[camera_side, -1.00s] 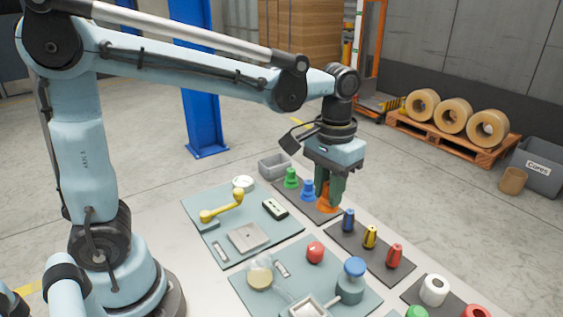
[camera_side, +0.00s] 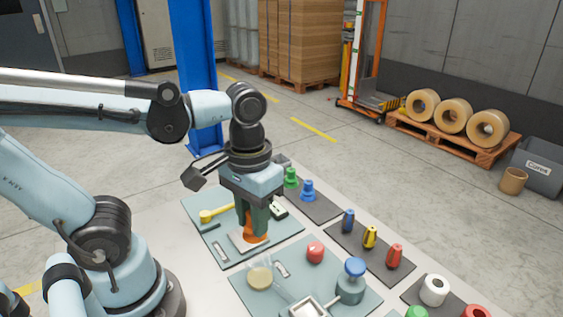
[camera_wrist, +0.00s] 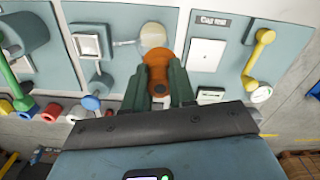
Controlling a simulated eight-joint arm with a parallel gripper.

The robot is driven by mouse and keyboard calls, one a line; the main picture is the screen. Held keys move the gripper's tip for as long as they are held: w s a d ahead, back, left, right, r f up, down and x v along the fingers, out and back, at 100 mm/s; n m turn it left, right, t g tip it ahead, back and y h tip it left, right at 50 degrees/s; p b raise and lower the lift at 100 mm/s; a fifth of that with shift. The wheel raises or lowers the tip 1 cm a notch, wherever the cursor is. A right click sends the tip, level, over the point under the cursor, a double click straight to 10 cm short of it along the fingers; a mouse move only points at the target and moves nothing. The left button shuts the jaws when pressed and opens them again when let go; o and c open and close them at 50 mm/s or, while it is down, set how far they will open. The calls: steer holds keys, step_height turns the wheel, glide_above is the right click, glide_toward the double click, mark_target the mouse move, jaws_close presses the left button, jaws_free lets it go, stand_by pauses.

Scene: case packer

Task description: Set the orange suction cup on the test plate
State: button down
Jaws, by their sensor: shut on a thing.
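My gripper (camera_side: 254,224) is shut on the orange suction cup (camera_side: 256,240) and points down. In the wrist view the orange cup (camera_wrist: 159,62) sits between the two green fingers, its wide end away from the gripper. The test plate (camera_side: 238,241) is a pale square on a teal board, partly hidden behind the gripper and cup in the side view. There the cup overlaps the plate's right part. In the wrist view the plate (camera_wrist: 206,54) shows fully, to the right of the cup, below a "Cup test" label. I cannot tell the cup's height over the board.
A yellow lever (camera_side: 212,215) stands left of the plate, and a small dark-framed device (camera_side: 279,209) behind it. Green (camera_side: 291,178) and blue (camera_side: 307,190) cups stand on a dark mat. A red knob (camera_side: 315,251) and a pale disc (camera_side: 260,278) are on the nearer board.

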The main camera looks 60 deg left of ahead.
steer(key=w+a+f, duration=0.1)
steer(key=a+f, duration=0.1)
steer(key=a, duration=0.1)
steer(key=w+a+f, duration=0.1)
steer(key=a+f, duration=0.1)
steer(key=a, duration=0.1)
steer(key=w+a+f, duration=0.1)
steer(key=a+f, duration=0.1)
steer(key=a, duration=0.1)
steer(key=shift+w+a, duration=0.1)
steer(key=shift+a, duration=0.2)
steer(key=shift+a+f, duration=0.1)
steer(key=shift+f, duration=2)
steer(key=shift+f, duration=0.1)
steer(key=c, duration=0.9)
jaws_free()
steer(key=shift+c, duration=0.2)
step_height(320, 180, up, 12)
steer(key=w+d+f+m+t, duration=0.1)
steer(key=w+d+m+t, duration=0.2)
steer(key=t, duration=0.4)
steer(key=shift+w+d, duration=0.6)
steer(key=shift+d, duration=0.65)
